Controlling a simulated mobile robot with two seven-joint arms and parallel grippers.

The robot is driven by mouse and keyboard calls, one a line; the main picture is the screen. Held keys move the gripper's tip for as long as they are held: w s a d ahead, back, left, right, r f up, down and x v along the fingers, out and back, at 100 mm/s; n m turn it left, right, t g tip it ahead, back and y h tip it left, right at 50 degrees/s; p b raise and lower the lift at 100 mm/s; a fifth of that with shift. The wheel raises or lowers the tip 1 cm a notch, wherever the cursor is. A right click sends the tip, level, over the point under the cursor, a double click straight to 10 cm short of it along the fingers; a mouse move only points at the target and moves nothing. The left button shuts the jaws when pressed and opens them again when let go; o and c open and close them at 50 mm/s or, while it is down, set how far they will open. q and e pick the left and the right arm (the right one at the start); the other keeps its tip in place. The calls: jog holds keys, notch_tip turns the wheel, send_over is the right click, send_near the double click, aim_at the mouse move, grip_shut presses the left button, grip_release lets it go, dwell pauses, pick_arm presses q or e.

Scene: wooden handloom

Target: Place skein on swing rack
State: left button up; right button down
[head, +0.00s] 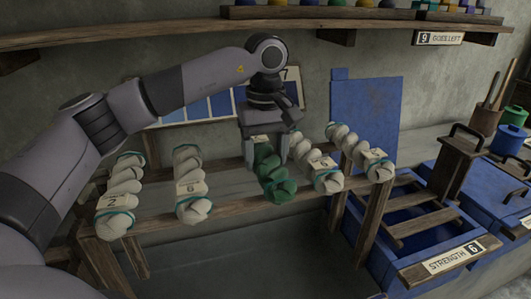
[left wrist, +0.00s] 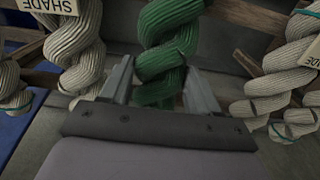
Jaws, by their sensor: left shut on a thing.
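A green twisted skein (head: 272,176) hangs at the middle of the wooden swing rack (head: 232,221), among several cream skeins. My left gripper (head: 267,160) comes down from above and is shut on the green skein near its upper part. In the left wrist view the green skein (left wrist: 165,55) passes between the two fingers (left wrist: 158,90). Whether the skein's weight rests on the rack's rail cannot be told. The right gripper is in neither view.
Cream tagged skeins hang left (head: 191,185) and right (head: 325,172) of the green one, the right one close by. A blue board (head: 365,105) stands behind. Blue vats with a wooden grate (head: 412,215) are at the right. A shelf (head: 130,38) runs above.

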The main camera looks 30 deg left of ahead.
pick_arm(q)
jog(key=o, duration=1.2)
jog(key=shift+f, duration=0.1)
jog(key=shift+c, duration=0.2)
